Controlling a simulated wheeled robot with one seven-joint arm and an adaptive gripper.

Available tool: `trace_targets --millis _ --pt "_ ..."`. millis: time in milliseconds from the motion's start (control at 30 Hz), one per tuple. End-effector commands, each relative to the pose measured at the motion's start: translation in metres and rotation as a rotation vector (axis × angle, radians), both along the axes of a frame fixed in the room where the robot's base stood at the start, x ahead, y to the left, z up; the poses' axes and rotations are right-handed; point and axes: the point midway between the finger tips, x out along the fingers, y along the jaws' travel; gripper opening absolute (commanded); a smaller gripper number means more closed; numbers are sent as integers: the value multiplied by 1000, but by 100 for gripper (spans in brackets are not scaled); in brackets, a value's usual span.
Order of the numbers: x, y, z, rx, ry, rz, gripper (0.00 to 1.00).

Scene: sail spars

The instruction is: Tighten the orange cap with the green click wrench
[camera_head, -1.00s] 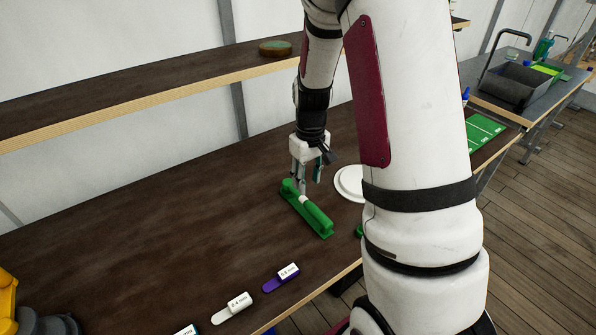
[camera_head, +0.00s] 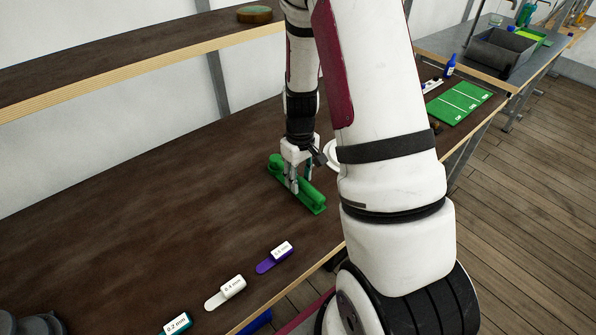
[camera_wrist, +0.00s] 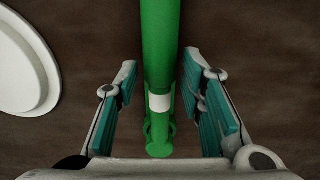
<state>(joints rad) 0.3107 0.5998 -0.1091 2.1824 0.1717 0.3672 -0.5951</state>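The green click wrench (camera_head: 313,197) lies along a green holder (camera_head: 321,210) on the dark bench. In the wrist view, the wrench (camera_wrist: 162,40) runs down the middle, with a pale band (camera_wrist: 160,102) near its lower end. My gripper (camera_head: 299,184) is low over the wrench, with its fingers on either side of it. The wrist view shows my gripper (camera_wrist: 160,85) open, with visible gaps between both teal finger pads and the wrench. My fingers partly hide the wrench in the head view. The orange cap is not visible in either view.
A white round plate-like thing (camera_wrist: 20,65) lies beside the wrench, mostly hidden behind my arm in the head view. Tags in purple (camera_head: 274,258), white (camera_head: 226,291) and teal (camera_head: 177,324) lie along the front edge. A green marked mat (camera_head: 458,104) is at right.

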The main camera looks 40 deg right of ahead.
Motion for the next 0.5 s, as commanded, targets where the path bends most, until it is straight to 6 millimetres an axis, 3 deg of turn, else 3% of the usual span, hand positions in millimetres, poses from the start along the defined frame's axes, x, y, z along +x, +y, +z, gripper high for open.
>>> trace_targets --millis 33,200,500 --pt "0 0 -1 0 0 0 36" --pt "0 0 0 0 0 0 0" --pt "0 0 7 -1 -2 1 0"
